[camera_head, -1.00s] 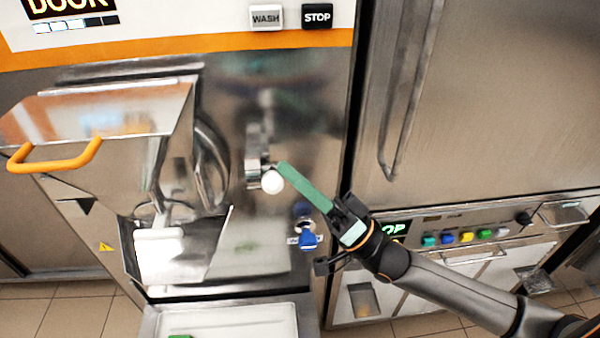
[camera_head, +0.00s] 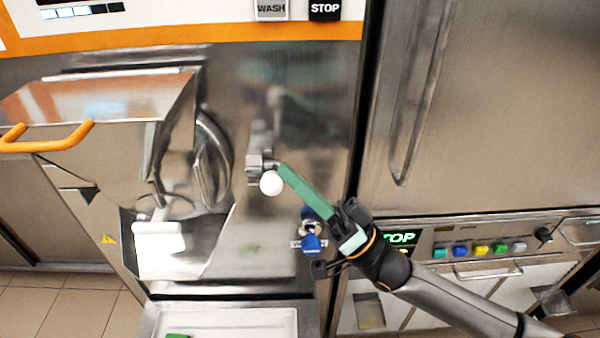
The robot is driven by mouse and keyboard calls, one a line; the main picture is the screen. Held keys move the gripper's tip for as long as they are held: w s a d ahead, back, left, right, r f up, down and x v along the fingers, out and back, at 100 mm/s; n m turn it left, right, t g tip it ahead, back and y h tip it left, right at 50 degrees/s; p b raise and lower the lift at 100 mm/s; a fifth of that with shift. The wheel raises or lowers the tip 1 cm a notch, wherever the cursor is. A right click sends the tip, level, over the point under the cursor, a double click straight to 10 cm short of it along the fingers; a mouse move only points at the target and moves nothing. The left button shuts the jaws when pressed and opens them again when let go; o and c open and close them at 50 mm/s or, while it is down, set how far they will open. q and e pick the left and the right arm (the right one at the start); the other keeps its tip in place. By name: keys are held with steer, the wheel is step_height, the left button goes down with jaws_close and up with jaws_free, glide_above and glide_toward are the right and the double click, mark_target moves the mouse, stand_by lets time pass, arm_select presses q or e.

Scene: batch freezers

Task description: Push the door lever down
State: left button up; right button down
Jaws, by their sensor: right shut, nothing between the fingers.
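The door lever (camera_head: 258,161) is a metal piece with a white round knob (camera_head: 271,184), on the steel front of the batch freezer to the right of its round door. My right gripper (camera_head: 284,170) comes in from the lower right. Its long green fingers are shut together and hold nothing. Their tips are at the lever, just above and right of the white knob; I cannot tell whether they touch it. My left gripper is not recognisable in view.
The steel hopper with an orange handle (camera_head: 48,139) juts out at left. A blue-handled tap (camera_head: 311,242) sits below my right fingers. A white tray (camera_head: 240,322) lies below, with an unclear green patch at the bottom edge. A second machine (camera_head: 510,110) stands at right.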

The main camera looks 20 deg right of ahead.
arm_select(q)
steer(key=shift+m+t+h, duration=0.5)
steer(key=shift+t, duration=0.3)
steer(key=shift+w+d+f+b, duration=0.6)
steer(key=shift+f+b, duration=0.95)
steer(key=shift+b, duration=1.4)
steer(key=shift+w+d+f+b, duration=0.2)
steer(key=shift+w+f+b, duration=1)
steer(key=shift+b, duration=1.8)
steer(key=shift+w+d+f+b, duration=0.4)
steer(key=shift+f+b, duration=1.5)
steer(key=shift+b, duration=1.05)
arm_select(e)
step_height(320, 180, down, 9)
steer(key=n+g+y, duration=0.5)
steer(key=n+g, duration=1.5)
steer(key=n, duration=0.3)
steer(key=shift+w, duration=0.25)
